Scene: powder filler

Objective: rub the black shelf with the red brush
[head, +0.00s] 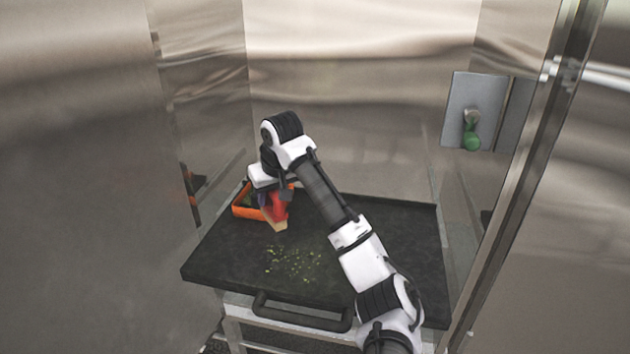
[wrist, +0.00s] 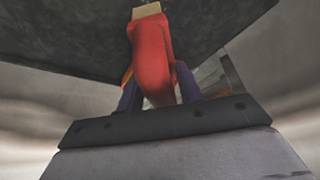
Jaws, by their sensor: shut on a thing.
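The black shelf (head: 350,265) is a flat dark panel with a front handle, inside a metal enclosure. Yellow-green specks (head: 292,262) lie scattered on its front middle. The red brush (head: 276,208) is held in my gripper (head: 270,196) above the shelf's left part, with its pale bristle end pointing down toward the front. I cannot tell whether the bristles touch the shelf. In the wrist view the red brush (wrist: 152,58) sits between the two purple fingers of my gripper (wrist: 152,88), which is shut on it. The dark shelf (wrist: 215,20) fills the top of that view.
An orange tray (head: 245,212) stands at the shelf's back left, partly hidden by my gripper. Metal walls (head: 345,100) close in the back and sides. The shelf's right part behind my arm is bare.

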